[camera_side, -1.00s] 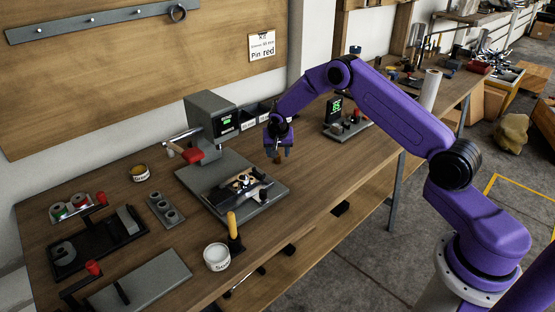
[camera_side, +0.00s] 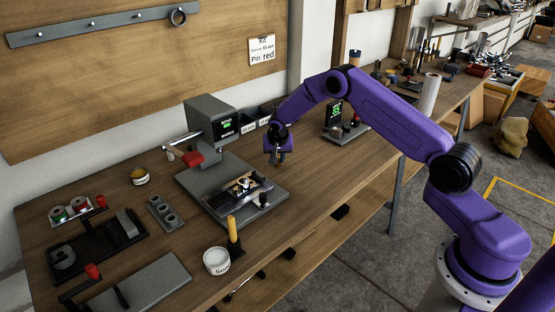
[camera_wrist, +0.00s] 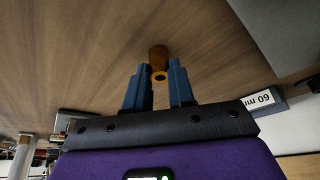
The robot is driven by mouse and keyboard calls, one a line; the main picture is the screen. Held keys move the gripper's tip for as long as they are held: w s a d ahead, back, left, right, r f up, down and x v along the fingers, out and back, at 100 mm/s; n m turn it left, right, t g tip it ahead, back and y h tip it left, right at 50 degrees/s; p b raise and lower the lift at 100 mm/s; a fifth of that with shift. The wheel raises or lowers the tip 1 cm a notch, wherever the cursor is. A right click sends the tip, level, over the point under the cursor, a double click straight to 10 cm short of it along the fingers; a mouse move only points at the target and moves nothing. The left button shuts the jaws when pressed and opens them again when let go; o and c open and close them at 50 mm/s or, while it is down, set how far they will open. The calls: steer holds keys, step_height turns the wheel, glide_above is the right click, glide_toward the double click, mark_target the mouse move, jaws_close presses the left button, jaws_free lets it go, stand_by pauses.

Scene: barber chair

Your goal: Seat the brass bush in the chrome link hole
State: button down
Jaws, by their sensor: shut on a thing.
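The brass bush (camera_wrist: 158,56) sits between my two blue fingertips in the wrist view, its round open end towards the camera. My gripper (camera_wrist: 161,73) is shut on it. In the side view my gripper (camera_side: 279,160) hangs above the bench, beyond the right back corner of the grey press plate. The bush is too small there to make out clearly. The chrome link (camera_side: 244,187) appears to be the shiny part lying in the fixture on the press plate, left of and apart from my gripper. Its hole cannot be made out.
The grey press (camera_side: 211,118) with a red-ended lever (camera_side: 192,158) stands behind the plate (camera_side: 205,187). A yellow-handled tool (camera_side: 233,230) and a white tub (camera_side: 216,259) stand in front. Labelled bins (camera_side: 249,124) and a display stand (camera_side: 335,112) are near my gripper. Bare wood lies below it.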

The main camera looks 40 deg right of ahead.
steer(key=shift+r, duration=0.65)
steer(key=s+a+r, duration=0.2)
steer(key=s+r, duration=1)
steer(key=s, duration=0.2)
steer(key=s+a+r, duration=0.2)
steer(key=a, duration=0.5)
steer(key=s+a+r, duration=0.2)
steer(key=a+r, duration=0.1)
steer(key=a, duration=0.4)
steer(key=shift+m, duration=0.4)
steer(key=w+f, duration=0.3)
steer(key=w, duration=0.1)
steer(key=w+a+f, duration=0.1)
steer(key=w+f, duration=0.2)
steer(key=w, duration=0.1)
steer(key=w+a+f, duration=0.1)
steer(key=w+f, duration=0.2)
steer(key=w, duration=0.1)
steer(key=shift+w+a, duration=0.1)
steer(key=shift+w, duration=0.2)
steer(key=shift+w+f, duration=0.3)
steer(key=shift+f, duration=0.1)
step_height(320, 180, down, 3)
steer(key=shift+w+a+r, duration=0.1)
steer(key=shift+w, duration=0.05)
steer(key=shift+f, duration=0.3)
